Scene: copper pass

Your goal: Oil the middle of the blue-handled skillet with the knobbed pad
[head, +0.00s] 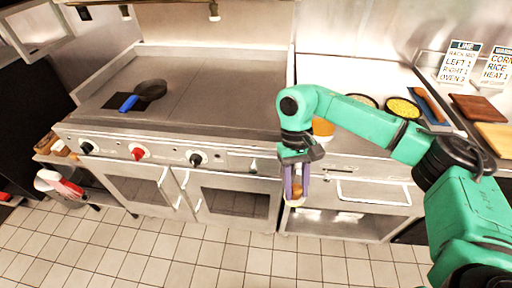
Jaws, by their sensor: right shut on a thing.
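The skillet (151,88) is small and dark, with a blue handle (129,103) pointing to the front left. It sits on a dark square patch at the left of the flat griddle. My right gripper (296,194) hangs down in front of the range, well to the right of the skillet. It is shut on the knobbed pad (295,203), whose brown knob shows between the purple fingers. A pale underside shows below them. My left gripper is not in view.
The griddle top (220,90) is clear between skillet and right arm. An orange container (322,128) stands partly behind my arm. A yellow-filled pan (402,108), cutting boards (478,108) and signs (459,61) are at right.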

